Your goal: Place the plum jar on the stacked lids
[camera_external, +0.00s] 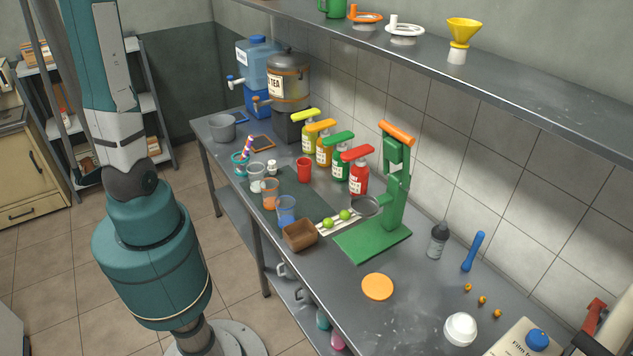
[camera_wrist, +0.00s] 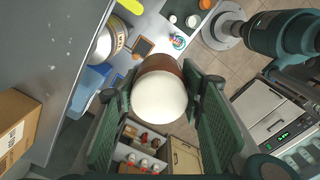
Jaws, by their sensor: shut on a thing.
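My gripper (camera_wrist: 158,88) shows in the wrist view, its two green fingers closed on either side of a jar. The jar, which I take to be the plum jar (camera_wrist: 160,64), has a reddish-brown body and a round white lid facing the camera. My gripper and this jar are out of frame in the external view. A white, round, stepped piece (camera_external: 460,330) at the counter's front right looks like the stacked lids. A flat orange disc (camera_external: 377,287) lies left of it, apart from it.
A green press (camera_external: 392,195) stands mid-counter beside several pump bottles. Cups, green fruit and a brown box (camera_external: 300,236) are to its left. A dark bottle (camera_external: 437,240), blue tool (camera_external: 473,251) and small orange pieces lie right. A shelf (camera_external: 520,95) overhangs the back.

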